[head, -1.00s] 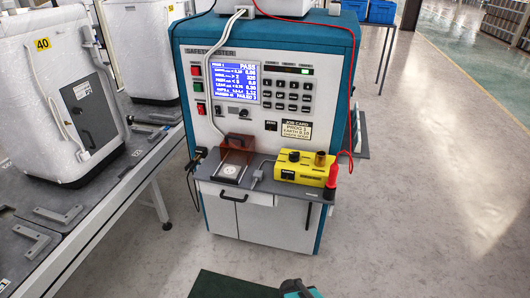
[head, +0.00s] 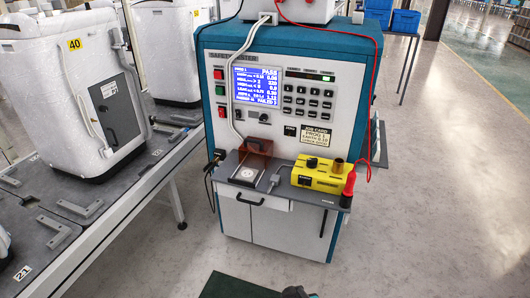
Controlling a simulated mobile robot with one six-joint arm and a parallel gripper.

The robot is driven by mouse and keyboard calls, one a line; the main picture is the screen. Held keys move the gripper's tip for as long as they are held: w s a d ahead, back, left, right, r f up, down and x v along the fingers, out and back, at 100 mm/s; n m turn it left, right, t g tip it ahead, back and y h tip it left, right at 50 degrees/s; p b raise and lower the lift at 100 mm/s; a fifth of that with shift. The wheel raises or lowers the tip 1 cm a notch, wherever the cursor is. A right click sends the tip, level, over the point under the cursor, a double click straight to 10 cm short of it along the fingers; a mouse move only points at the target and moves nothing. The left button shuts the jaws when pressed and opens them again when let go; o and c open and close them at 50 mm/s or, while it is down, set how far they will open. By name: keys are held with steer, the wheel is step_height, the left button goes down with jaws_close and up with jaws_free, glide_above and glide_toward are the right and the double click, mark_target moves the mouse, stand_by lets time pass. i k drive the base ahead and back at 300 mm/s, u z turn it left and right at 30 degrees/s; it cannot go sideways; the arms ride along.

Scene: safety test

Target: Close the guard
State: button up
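The guard (head: 257,148) is a see-through reddish-brown cover on the grey shelf of the safety tester (head: 275,75). It stands raised at the back of a small plate with a pale round pad (head: 248,173), which lies uncovered in front of it. The guard looks open. Only a small dark piece of what looks like my arm shows at the bottom edge. My gripper's fingers are not in view.
A yellow box (head: 321,174) with knobs and a red-handled probe (head: 349,184) stand right of the guard. Cables hang down the tester's front. A conveyor (head: 130,180) with white appliances (head: 65,100) runs along the left.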

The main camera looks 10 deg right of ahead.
mark_target(264, 147)
steer(key=i, duration=0.55)
steer(key=z, duration=0.9)
steer(key=k, duration=0.15)
steer(key=u, duration=3.15)
